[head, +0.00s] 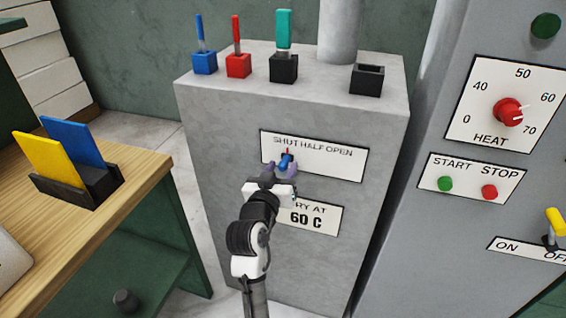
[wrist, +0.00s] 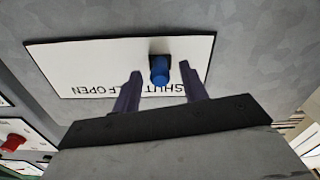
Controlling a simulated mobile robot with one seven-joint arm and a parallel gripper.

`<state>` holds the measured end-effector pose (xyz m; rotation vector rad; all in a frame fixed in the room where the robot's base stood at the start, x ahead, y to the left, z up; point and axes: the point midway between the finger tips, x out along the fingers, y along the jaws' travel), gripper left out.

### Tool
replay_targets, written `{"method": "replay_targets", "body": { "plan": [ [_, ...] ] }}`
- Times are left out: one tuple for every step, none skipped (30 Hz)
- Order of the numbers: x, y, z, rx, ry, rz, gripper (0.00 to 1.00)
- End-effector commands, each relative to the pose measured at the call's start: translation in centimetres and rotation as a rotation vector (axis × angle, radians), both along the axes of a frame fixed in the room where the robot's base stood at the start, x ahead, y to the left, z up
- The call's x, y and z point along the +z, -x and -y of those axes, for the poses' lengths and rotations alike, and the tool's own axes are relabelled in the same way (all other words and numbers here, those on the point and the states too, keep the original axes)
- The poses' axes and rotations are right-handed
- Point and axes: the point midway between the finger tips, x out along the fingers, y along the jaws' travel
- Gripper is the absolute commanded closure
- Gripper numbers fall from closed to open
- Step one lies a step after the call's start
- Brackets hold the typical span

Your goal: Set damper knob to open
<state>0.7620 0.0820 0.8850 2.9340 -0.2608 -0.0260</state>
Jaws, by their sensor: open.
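The blue damper knob (head: 286,160) stands out from a white plate (head: 340,168) marked SHUT HALF OPEN, on the front of the grey cabinet. It sits under the word SHUT, at the left of the plate, with a small red mark above it. In the wrist view the knob (wrist: 160,70) lies between the two fingers of my gripper (wrist: 161,80), and the lettering appears upside down. My gripper (head: 280,168) is open around the knob, with gaps seen on both sides. The fingers hide part of the word HALF in the wrist view.
Below is a plate reading 60 C (head: 318,218), partly hidden by my arm. Blue, red and teal handled pieces stand in blocks on the cabinet top (head: 330,65). A panel with a red HEAT knob (head: 508,112) is at right. A wooden table (head: 135,175) is at left.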

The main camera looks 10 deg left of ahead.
Motion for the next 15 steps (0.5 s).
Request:
{"method": "replay_targets", "body": {
  "plan": [
    [0.1,-0.6,0.1,-0.001,-0.001,-0.001,0.57],
    [0.1,-0.8,0.2,-0.002,-0.001,0.0,0.57],
    [0.1,-1.1,0.2,-0.002,-0.001,0.001,0.57],
    [0.1,-1.3,0.3,-0.001,-0.001,0.0,0.57],
    [0.1,-1.4,0.3,-0.001,-0.001,0.0,0.57],
    [0.0,-1.5,0.3,-0.001,-0.001,0.0,0.57],
    [0.0,-1.6,0.3,-0.001,-0.001,0.0,0.57],
    [0.0,-1.6,0.3,0.0,-0.001,0.0,0.57],
    [0.0,-1.6,0.3,0.0,-0.001,0.0,0.57],
    [-0.1,-1.6,0.3,0.0,-0.001,0.0,0.57],
    [-0.1,-1.6,0.3,0.0,-0.001,0.0,0.57],
    [-0.1,-1.6,0.3,0.0,-0.001,0.0,0.57],
    [-0.1,-1.6,0.3,0.0,-0.001,0.0,0.57],
    [-0.1,-1.6,0.3,0.0,-0.001,0.0,0.57],
    [-0.1,-1.6,0.3,0.0,0.0,0.0,0.61]
  ]
}}
